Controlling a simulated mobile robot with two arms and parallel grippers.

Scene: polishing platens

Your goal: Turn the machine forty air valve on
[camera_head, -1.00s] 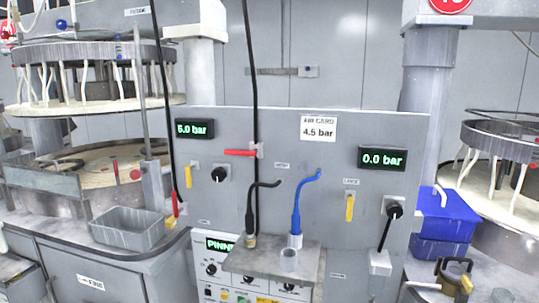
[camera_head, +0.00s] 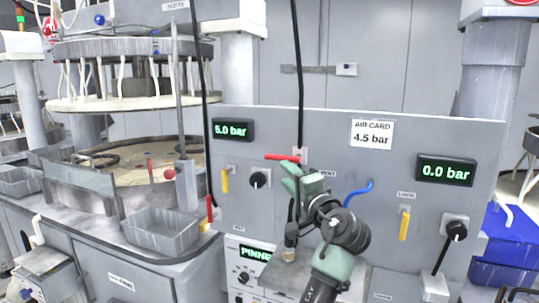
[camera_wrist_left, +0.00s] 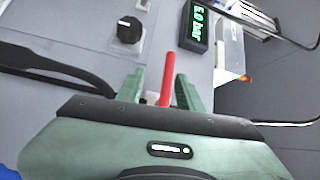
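A red lever (camera_head: 282,157) lies roughly horizontal on the grey panel (camera_head: 335,128), beside a black hose. My left gripper (camera_head: 306,178) is in front of the panel, just below and right of the lever. In the left wrist view the red lever (camera_wrist_left: 167,80) shows between my two spread green fingers (camera_wrist_left: 161,92); I cannot tell whether they touch it. A yellow lever (camera_head: 404,224) hangs down at the right, below a display (camera_head: 446,171) reading 0.0 bar. Another yellow lever (camera_head: 225,180) hangs at the left, below a 5.0 bar display (camera_head: 233,130). My right gripper is not in view.
A card (camera_head: 372,134) reads AIR CARD 4.5 bar. Black knobs sit at the left (camera_head: 259,180) and right (camera_head: 456,230). A grey tray (camera_head: 160,231) and a blue bin (camera_head: 508,240) flank the panel.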

